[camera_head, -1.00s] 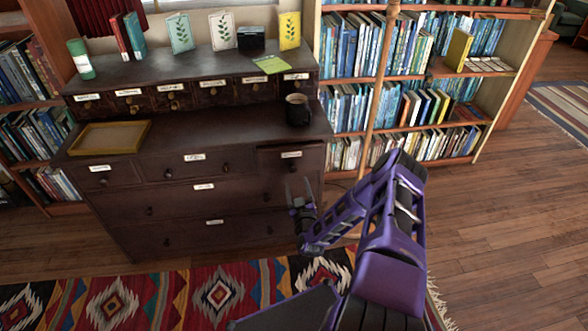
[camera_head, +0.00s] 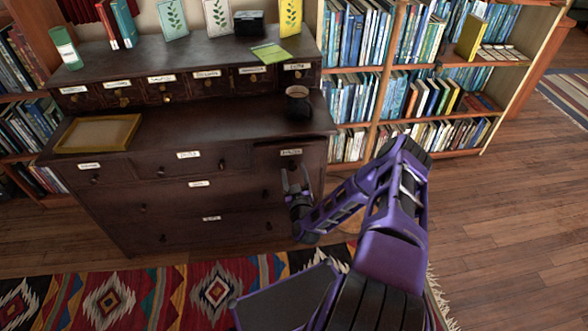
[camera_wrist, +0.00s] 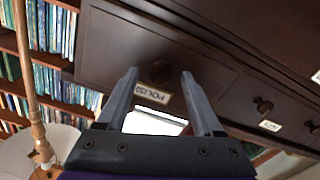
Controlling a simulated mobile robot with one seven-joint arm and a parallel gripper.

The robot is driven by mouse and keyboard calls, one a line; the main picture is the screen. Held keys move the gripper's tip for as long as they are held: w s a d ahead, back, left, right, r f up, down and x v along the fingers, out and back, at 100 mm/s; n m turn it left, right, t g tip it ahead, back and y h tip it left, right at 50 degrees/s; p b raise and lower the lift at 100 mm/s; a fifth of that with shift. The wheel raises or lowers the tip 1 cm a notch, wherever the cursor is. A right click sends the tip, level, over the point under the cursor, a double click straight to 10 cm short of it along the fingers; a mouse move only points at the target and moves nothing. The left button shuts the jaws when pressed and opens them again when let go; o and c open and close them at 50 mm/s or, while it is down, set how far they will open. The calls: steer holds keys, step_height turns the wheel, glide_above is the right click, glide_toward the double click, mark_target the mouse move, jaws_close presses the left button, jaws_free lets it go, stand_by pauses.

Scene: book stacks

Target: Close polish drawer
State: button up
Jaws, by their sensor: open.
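The polish drawer (camera_head: 268,158) is the top right drawer of the dark wooden dresser. A dark gap shows along its top edge, so it looks slightly pulled out. In the wrist view, its front (camera_wrist: 215,75) fills the upper middle, with a white label reading "POLIS…" (camera_wrist: 153,93) and a round dark knob (camera_wrist: 160,70). My gripper (camera_head: 296,177) is open and empty, in front of the drawer's right part. In the wrist view, my two fingers (camera_wrist: 160,80) are spread, one on each side of the knob and label. I cannot tell whether they touch the front.
A dark mug (camera_head: 298,102) stands on the dresser top above the drawer. A shallow wooden tray (camera_head: 62,147) lies at the left. Bookshelves (camera_head: 440,122) stand to the right, with a wooden pole in front. A patterned rug (camera_head: 160,290) lies before the dresser; wooden floor is clear at right.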

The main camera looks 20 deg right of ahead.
stand_by(0.3)
jaws_close()
stand_by(1.3)
